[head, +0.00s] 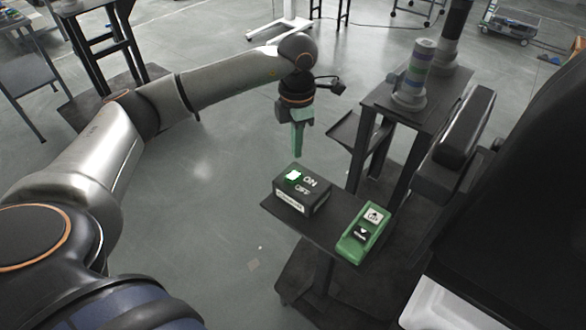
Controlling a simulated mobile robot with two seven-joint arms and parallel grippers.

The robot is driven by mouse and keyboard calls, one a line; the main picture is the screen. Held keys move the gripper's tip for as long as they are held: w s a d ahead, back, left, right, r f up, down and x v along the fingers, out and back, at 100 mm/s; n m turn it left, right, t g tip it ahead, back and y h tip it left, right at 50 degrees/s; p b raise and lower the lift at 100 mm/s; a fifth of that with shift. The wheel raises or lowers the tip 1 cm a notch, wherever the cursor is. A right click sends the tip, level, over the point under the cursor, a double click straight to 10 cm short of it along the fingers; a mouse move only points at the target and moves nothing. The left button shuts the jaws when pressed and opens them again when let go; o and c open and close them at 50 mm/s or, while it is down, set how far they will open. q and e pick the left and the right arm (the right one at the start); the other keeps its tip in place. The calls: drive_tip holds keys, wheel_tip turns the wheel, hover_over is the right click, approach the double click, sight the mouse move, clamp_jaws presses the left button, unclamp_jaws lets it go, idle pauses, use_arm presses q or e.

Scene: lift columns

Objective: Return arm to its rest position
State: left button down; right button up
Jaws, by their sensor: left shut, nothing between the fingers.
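My left arm comes in from the left and reaches across the middle of the view. Its gripper (298,153) points down, shut and empty, with green fingers. It hangs just above and behind a dark control box (301,192) with ON and OFF labels and a lit white-green button (293,175). A clear gap between fingertips and button appears in the picture. My right gripper is not in view.
Both boxes rest on a small dark shelf (320,226). Behind it stands a dark column stand (384,100) bearing a stacked signal light (416,76). A dark table frame (100,45) stands at the back left. Grey floor (205,225) lies open left of the shelf.

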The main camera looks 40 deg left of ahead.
use_arm(q)
drive_tip(key=shift+r, duration=0.45)
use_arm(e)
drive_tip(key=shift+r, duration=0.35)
